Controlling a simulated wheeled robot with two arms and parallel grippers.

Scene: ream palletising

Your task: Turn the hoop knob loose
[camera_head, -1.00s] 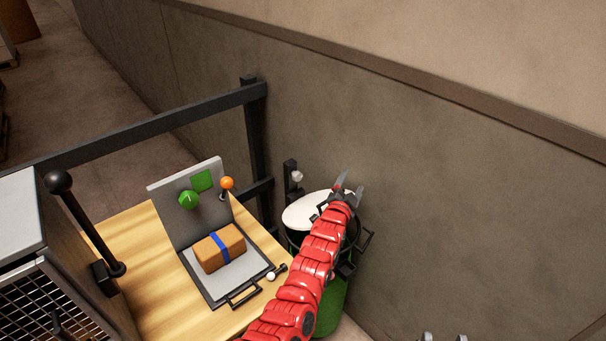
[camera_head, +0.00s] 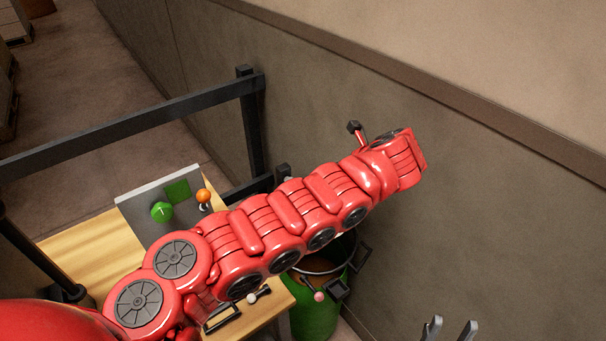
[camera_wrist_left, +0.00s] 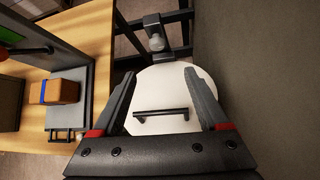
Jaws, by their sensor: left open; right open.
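The green bin (camera_head: 316,317) stands against the wall, past the bench's corner. A dark hoop (camera_head: 322,272) runs round its top, with a small pink knob (camera_head: 319,297) at the front. My left arm crosses the head view and hides the upper bin; its fingertips are not clear there. In the left wrist view my left gripper (camera_wrist_left: 160,75) is open over a white round lid (camera_wrist_left: 177,83) with a black bar handle (camera_wrist_left: 161,113) between the fingers, apparently untouched. The hoop knob cannot be made out there. My right gripper (camera_head: 450,329) is open and empty at the bottom edge.
The wooden bench (camera_head: 85,244) carries an upright panel with a green knob (camera_head: 162,212) and an orange ball (camera_head: 203,196). A brown block (camera_wrist_left: 66,90) with a blue band lies there. A dark rail (camera_head: 150,122) and the wall (camera_head: 470,210) bound the bin.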

